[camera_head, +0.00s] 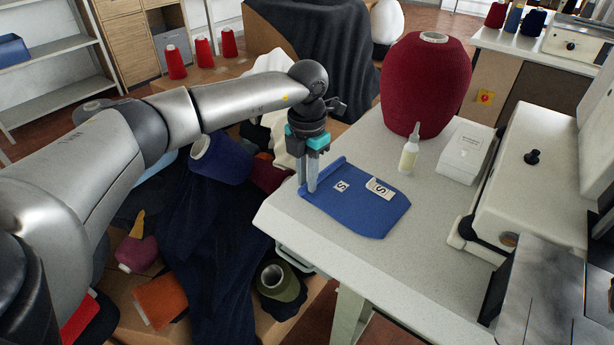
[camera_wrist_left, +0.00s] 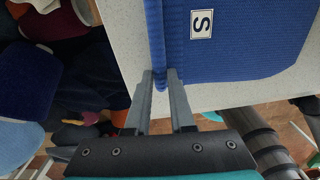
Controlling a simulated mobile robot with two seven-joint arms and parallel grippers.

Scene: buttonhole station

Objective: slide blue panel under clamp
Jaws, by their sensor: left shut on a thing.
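The blue panel (camera_head: 362,212) lies flat on the pale worktable, with a raised fold along its left edge and two white labels marked S. My left gripper (camera_head: 307,187) points down at the panel's left edge and is shut on that fold. In the left wrist view the fingers (camera_wrist_left: 160,80) sit on either side of the fold of the panel (camera_wrist_left: 245,55). The white buttonhole machine (camera_head: 535,165) stands at the right, apart from the panel. I cannot make out its clamp clearly.
A large dark red yarn cone (camera_head: 425,90), a small white bottle (camera_head: 409,150) and a white box (camera_head: 466,152) stand behind the panel. The worktable (camera_head: 415,265) is clear between panel and machine. Fabrics and yarn cones (camera_head: 221,158) are piled left of the table.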

